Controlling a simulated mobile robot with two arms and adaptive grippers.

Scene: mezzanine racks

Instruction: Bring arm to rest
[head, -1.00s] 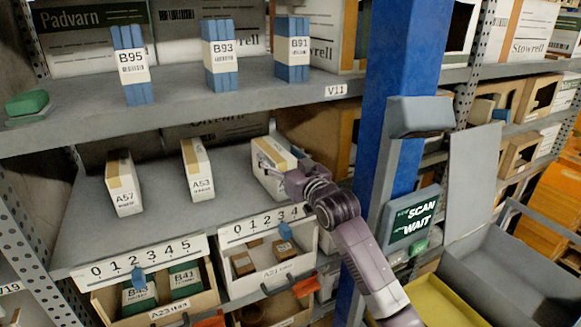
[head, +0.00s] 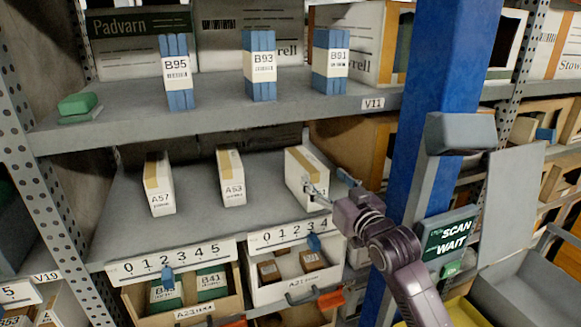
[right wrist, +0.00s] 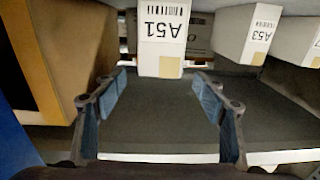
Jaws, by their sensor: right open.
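My right gripper (head: 331,187) is in front of the lower shelf, at the lower right front of the white box A51 (head: 306,178). Its blue-padded fingers are spread and hold nothing. In the right wrist view the open fingers (right wrist: 160,92) point at box A51 (right wrist: 160,40), which appears upside down, beyond the fingertips and in line with the gap. My right arm reaches up from the bottom right, beside the blue post. My left gripper is not in view.
Boxes A53 (head: 232,178) and A57 (head: 159,184) stand left on the same shelf (head: 190,220). Blue packs, including B91 (head: 331,62), stand on the shelf above. Bins (head: 295,290) sit below.

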